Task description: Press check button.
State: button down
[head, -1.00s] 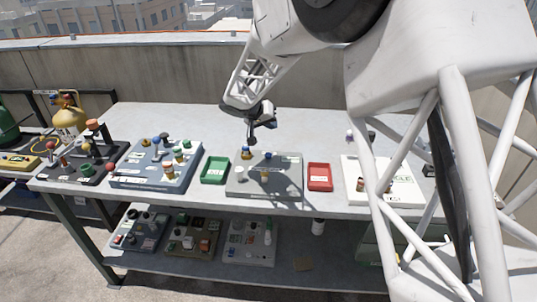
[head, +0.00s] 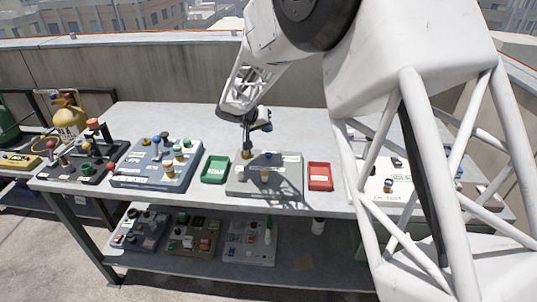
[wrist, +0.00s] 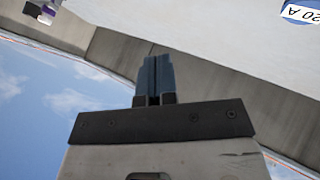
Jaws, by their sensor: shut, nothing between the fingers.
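A grey panel (head: 283,187) lies in the middle of the table, with several small knobs or buttons on it. A white knob (head: 240,173) and a tan knob (head: 265,175) stand on its left half. A small yellowish control (head: 247,155) is at its far left corner, its top hidden by my gripper. My gripper (head: 247,148) is shut and empty, pointing down at that corner; I cannot tell whether it touches. In the wrist view its fingertips (wrist: 156,62) are together. No label reading "check" is legible, so I cannot tell which control is the check button.
A green tray (head: 215,169) is left of the panel and a red tray (head: 320,177) right of it. A blue-grey panel (head: 150,182) and a dark panel (head: 75,172) stand further left. A white panel (head: 390,192) is at right, partly behind my arm. More panels lie on the lower shelf.

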aim_at(267, 153)
jog(key=shift+f, duration=3.8)
jog(key=shift+f, duration=1.1)
dwell(0.3)
jog(key=shift+r, duration=0.1)
dwell(0.4)
jog(key=shift+r, duration=0.95)
jog(key=shift+r, duration=0.1)
jog(key=shift+r, duration=2.4)
